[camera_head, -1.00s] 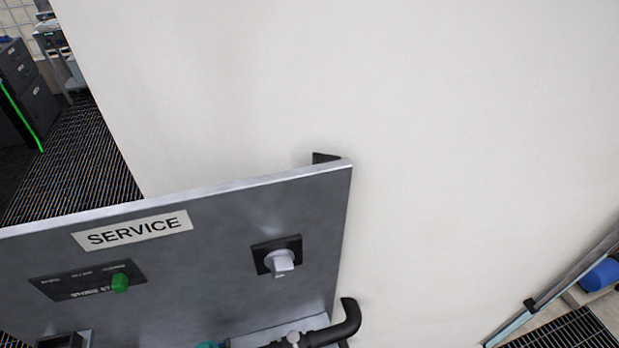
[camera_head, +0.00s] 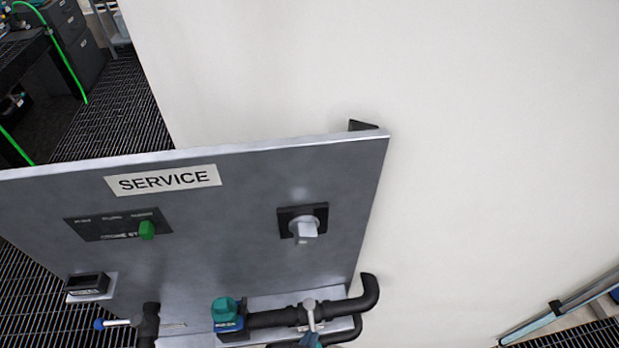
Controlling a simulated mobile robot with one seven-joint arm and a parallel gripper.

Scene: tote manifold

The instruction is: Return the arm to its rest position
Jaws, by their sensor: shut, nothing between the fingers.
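Neither my arm nor my gripper shows in the head view. The view is filled by a grey metal panel (camera_head: 240,240) with a white SERVICE label (camera_head: 164,179). On it are a black strip with a green knob (camera_head: 147,230) and a pale rotary switch (camera_head: 304,228) on a black plate. Below the panel run black pipes (camera_head: 275,318) with a teal-capped valve (camera_head: 226,309) and a blue-tipped lever (camera_head: 107,323).
A large off-white wall (camera_head: 480,120) stands close behind the panel and fills the right side. Dark grated floor (camera_head: 118,105) shows at the left, with grey drawers (camera_head: 75,40) and a green hose (camera_head: 66,62) beyond. A metal rail (camera_head: 555,310) lies at lower right.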

